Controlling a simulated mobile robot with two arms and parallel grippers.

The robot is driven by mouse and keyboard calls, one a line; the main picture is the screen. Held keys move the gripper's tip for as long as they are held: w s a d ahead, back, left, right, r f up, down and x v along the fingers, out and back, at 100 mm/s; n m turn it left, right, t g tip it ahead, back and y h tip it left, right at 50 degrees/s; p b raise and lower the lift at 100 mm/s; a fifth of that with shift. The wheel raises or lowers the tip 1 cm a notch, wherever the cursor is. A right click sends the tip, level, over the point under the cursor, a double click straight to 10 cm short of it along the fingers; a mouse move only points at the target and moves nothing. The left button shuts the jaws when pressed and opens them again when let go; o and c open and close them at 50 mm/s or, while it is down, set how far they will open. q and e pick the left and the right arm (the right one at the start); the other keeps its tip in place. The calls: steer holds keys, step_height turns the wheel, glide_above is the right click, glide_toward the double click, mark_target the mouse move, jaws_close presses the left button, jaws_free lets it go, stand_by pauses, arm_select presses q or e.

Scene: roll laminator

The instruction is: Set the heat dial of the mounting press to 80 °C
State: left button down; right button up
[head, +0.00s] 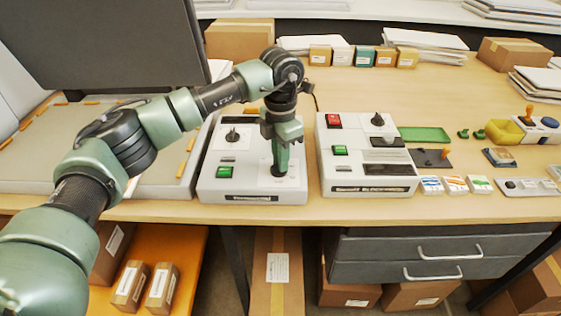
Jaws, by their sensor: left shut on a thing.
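A light grey control box (210,185) stands at the table's front, beside the large flat press (100,170) with its dark lid raised. The box has a black knob (232,135) at its upper left, a green switch (223,171) and a dark label too small to read for certain. My left gripper (280,168) points down over the box's right side, shut on a dial there. The fingers cover most of that dial, so its pointer and scale setting cannot be read. My right gripper is out of view.
A second control box (366,185) with a red switch (333,120) and black knob (377,119) stands close on the right. Cartons line the table's back.

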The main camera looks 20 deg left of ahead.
arm_select(q)
steer(key=shift+r+m, duration=0.1)
steer(key=shift+m, duration=0.2)
steer(key=c, duration=1.5)
jaws_free()
steer(key=shift+o, duration=0.2)
step_height(320, 180, up, 8)
steer(key=shift+f+b, duration=0.1)
steer(key=shift+b, duration=0.75)
